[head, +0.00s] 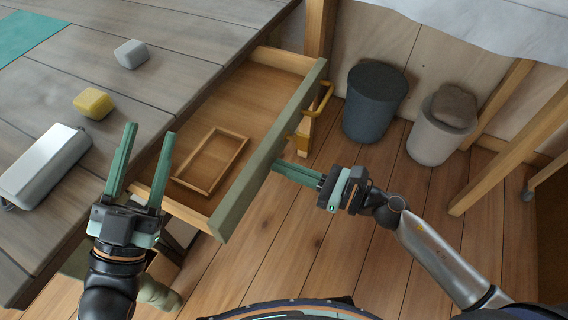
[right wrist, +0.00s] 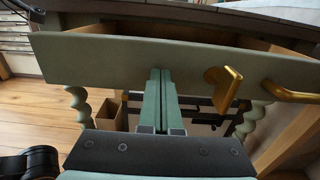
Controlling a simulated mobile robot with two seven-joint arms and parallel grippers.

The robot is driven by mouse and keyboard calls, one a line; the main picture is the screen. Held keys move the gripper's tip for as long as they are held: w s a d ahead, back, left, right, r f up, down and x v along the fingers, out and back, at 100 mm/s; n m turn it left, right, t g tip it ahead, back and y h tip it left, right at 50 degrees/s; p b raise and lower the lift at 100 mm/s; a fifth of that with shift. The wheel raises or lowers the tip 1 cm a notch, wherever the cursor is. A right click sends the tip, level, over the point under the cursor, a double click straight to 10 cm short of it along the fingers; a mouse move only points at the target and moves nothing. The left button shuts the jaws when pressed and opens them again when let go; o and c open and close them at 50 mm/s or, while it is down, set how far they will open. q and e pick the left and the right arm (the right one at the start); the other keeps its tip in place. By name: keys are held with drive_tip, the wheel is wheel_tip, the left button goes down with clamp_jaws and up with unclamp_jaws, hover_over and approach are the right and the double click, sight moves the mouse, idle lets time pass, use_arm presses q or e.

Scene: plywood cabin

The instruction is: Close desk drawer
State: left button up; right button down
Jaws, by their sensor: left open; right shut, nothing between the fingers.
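The desk drawer (head: 269,151) stands pulled out from under the grey plank desk (head: 185,55). Its green-grey front also shows in the right wrist view (right wrist: 110,60). A brass handle (head: 322,99) is on the front, with another brass piece (right wrist: 222,88) beside it. A small wooden tray (head: 243,150) lies in the drawer. My right gripper (head: 276,167) is shut and empty, its fingertips at the outer face of the drawer front; I cannot tell whether they touch. My left gripper (head: 150,130) is open and empty, above the desk edge left of the drawer.
On the desk are a grey block (head: 131,54), a yellow block (head: 93,103), a white-grey case (head: 45,165) and a teal mat (head: 28,36). A dark bin (head: 374,103) and a pale bin (head: 436,130) stand by the wall. The floor before the drawer is mostly clear.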

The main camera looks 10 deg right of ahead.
use_arm(q)
drive_tip(key=shift+f, duration=0.15)
use_arm(e)
drive_tip(key=shift+w+a, duration=0.2)
drive_tip(key=shift+a, duration=0.1)
